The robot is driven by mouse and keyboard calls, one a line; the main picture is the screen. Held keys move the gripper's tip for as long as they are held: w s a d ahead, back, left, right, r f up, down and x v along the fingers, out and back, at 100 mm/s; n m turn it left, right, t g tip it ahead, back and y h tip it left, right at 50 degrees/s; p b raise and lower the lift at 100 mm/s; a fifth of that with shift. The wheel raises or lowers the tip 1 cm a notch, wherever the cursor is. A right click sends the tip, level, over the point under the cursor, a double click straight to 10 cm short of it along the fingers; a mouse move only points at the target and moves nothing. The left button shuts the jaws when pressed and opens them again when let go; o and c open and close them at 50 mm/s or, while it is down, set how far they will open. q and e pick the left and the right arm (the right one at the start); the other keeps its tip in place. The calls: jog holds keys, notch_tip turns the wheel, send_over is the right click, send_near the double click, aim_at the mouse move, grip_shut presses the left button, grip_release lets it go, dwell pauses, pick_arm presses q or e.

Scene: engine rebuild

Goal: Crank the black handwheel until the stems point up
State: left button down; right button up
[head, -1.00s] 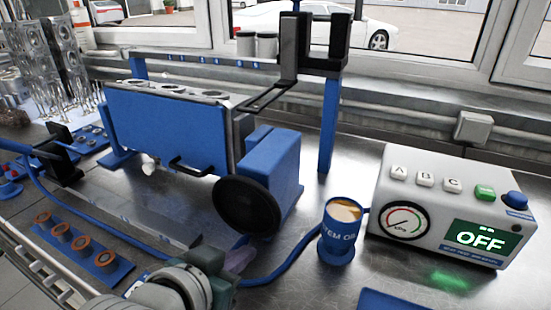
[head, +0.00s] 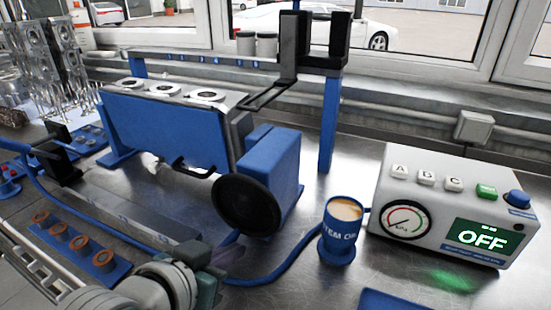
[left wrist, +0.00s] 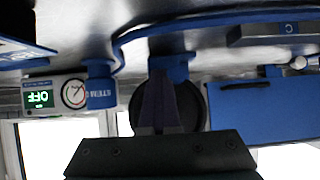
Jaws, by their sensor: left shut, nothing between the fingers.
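The black handwheel (head: 247,205) is a dark disc on the front of a blue gearbox block (head: 272,165). To its left a blue engine head (head: 165,130) is held in the stand, with several pale round rings (head: 207,94) along its upper face. A black handle (head: 188,170) sticks out low on its front. I cannot make out the stems. My left gripper (head: 232,243) is shut and empty, just below the handwheel in the head view. In the left wrist view, which is upside down, its fingers (left wrist: 155,102) overlap the handwheel (left wrist: 190,105); contact cannot be told. My right gripper is not in view.
A blue stem-oil cup (head: 341,230) stands right of the handwheel. A pressure box (head: 400,190) reading OFF stands farther right. A blue hose (head: 285,268) runs across the bench. A blue tray of copper-coloured rings (head: 75,250) lies at the left.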

pick_arm(q)
jog(key=shift+a+f, duration=0.1)
jog(key=shift+a, duration=0.05)
jog(key=shift+w+a, duration=0.1)
jog(key=shift+a, duration=0.3)
jog(key=shift+w+a, duration=0.1)
jog(key=shift+w+a, duration=0.1)
jog(key=shift+a, duration=0.3)
jog(key=shift+w+a+r, duration=0.1)
jog(key=shift+a+r, duration=0.1)
jog(key=shift+a, duration=0.25)
